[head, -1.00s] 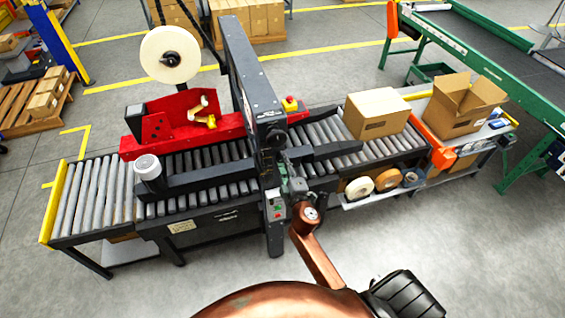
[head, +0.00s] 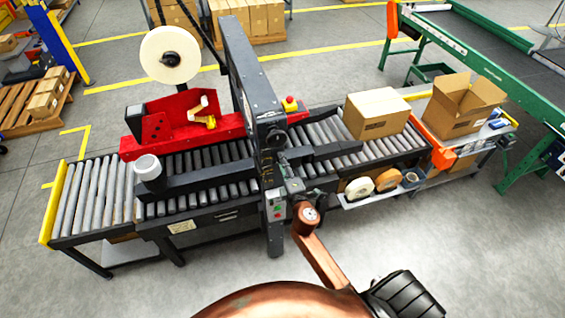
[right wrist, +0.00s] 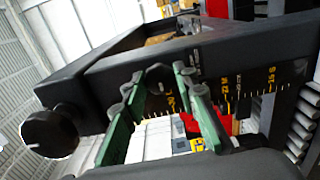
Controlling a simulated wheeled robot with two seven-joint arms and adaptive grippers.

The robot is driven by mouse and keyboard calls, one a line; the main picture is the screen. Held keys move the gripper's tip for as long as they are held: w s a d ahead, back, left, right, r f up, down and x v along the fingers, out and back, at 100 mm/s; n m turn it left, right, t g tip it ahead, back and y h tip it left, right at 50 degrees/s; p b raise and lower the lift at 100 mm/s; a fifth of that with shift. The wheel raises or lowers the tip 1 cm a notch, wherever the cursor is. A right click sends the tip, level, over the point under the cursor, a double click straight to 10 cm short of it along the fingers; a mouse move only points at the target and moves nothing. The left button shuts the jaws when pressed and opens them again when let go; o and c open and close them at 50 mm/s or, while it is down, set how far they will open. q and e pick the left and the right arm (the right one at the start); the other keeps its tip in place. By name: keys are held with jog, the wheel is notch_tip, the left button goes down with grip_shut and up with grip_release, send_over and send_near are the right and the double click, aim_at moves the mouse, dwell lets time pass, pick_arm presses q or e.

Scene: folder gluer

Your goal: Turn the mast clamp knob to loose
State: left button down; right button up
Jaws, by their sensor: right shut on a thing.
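My right gripper (head: 285,172) is at the front face of the dark mast (head: 247,85) of the case sealer. In the right wrist view its green fingers (right wrist: 160,103) are closed in on a small dark knob (right wrist: 159,77), which I take to be the mast clamp knob. The fingers hide part of it, and its loose or tight setting cannot be read. A scale with yellow marks runs along the mast beside it. A larger round black knob (right wrist: 50,131) stands out at the left in the right wrist view, apart from the fingers. My left gripper is out of view.
The roller conveyor (head: 95,195) runs both sides of the mast. A switch panel (head: 277,206) sits just below my right gripper. A closed carton (head: 377,113) and an open carton (head: 468,105) stand to the right. The floor in front is clear.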

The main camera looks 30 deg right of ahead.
jog(key=shift+f, duration=0.1)
jog(key=o, duration=1.2)
jog(key=shift+c, duration=0.2)
jog(key=v, duration=1.2)
